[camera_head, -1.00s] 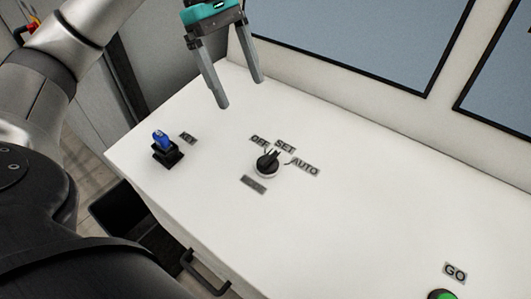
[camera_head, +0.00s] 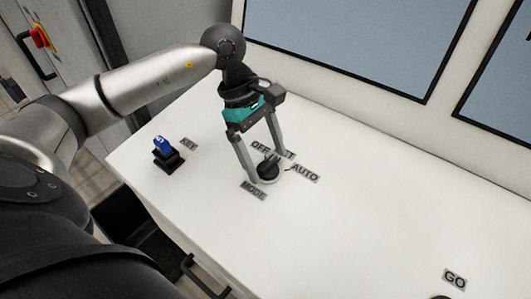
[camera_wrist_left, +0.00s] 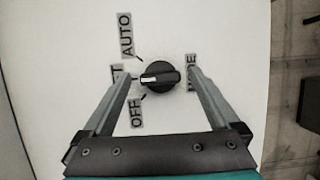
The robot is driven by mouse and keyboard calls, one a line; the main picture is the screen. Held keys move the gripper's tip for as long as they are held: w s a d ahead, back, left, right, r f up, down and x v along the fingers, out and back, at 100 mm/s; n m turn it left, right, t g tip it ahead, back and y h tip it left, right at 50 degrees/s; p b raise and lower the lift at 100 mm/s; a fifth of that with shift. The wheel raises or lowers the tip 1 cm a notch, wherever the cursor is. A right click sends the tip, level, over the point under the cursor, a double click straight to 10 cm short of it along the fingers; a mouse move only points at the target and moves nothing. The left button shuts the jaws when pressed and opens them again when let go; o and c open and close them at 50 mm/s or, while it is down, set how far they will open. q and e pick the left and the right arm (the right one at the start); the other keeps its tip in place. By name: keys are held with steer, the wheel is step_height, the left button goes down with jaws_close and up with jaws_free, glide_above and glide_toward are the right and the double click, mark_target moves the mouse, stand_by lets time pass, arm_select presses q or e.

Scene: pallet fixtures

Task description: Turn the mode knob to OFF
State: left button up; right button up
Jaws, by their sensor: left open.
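The black mode knob (camera_head: 268,173) stands on the white console top, with labels OFF, SET, AUTO and MODE around it. In the left wrist view the knob (camera_wrist_left: 160,78) has a pale pointer mark directed left, towards the partly hidden SET label. The OFF label (camera_wrist_left: 138,111) is below left of it and the AUTO label (camera_wrist_left: 125,35) above left. My left gripper (camera_head: 267,166) is open, its fingers on either side of the knob with gaps visible in the wrist view. My right gripper is not in view.
A blue key (camera_head: 161,144) in a black socket stands to the left on the console (camera_head: 350,225). A GO label (camera_head: 454,279) is at the lower right. Screens (camera_head: 350,40) rise behind. A drawer handle (camera_head: 205,278) is at the front. The middle right of the top is clear.

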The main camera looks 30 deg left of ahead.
arm_select(q)
steer(key=c, duration=1.4)
